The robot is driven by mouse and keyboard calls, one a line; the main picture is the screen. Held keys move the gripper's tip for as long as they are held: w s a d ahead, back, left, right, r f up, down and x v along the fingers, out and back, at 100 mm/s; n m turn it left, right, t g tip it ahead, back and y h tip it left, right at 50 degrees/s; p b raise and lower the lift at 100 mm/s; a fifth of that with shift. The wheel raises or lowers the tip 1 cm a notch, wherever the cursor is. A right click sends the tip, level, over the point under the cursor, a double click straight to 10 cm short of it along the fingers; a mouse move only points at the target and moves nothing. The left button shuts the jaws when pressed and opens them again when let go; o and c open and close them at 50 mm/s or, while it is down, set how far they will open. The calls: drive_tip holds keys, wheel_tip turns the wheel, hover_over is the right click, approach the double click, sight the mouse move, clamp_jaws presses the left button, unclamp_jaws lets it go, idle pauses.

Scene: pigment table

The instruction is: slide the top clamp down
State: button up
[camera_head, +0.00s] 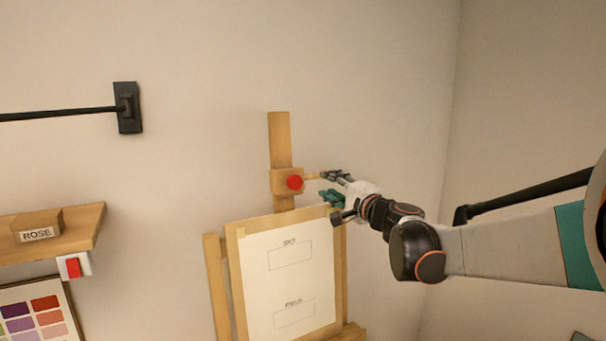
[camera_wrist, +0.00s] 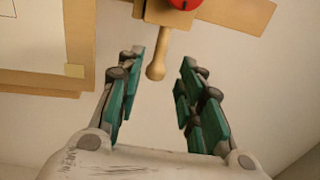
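The top clamp (camera_head: 280,181) is a wooden block with a red knob (camera_head: 295,182), seated on the easel's upright mast (camera_head: 280,140). A wooden peg sticks out of its right side toward my gripper (camera_head: 332,184). In the wrist view the red knob (camera_wrist: 185,3) is cut by the top edge, and the round-ended peg (camera_wrist: 157,62) reaches between the fingers of my gripper (camera_wrist: 160,75). The teal-padded fingers are apart, with a gap on both sides of the peg. The easel board (camera_head: 240,262) with its white sheet (camera_head: 290,280) stands below the clamp.
A wooden shelf (camera_head: 80,228) with a block labelled ROSE (camera_head: 38,226) is at the left. A red switch (camera_head: 73,267) and a colour chart (camera_head: 35,318) are below it. A black wall bracket (camera_head: 127,108) is at upper left. The wall around the mast is clear.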

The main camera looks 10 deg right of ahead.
sight(317, 177)
drive_tip(key=p+x, duration=0.1)
drive_tip(key=x, duration=0.7)
drive_tip(key=shift+w+a, duration=0.1)
drive_tip(key=shift+w, duration=0.25)
drive_tip(key=shift+c, duration=0.3)
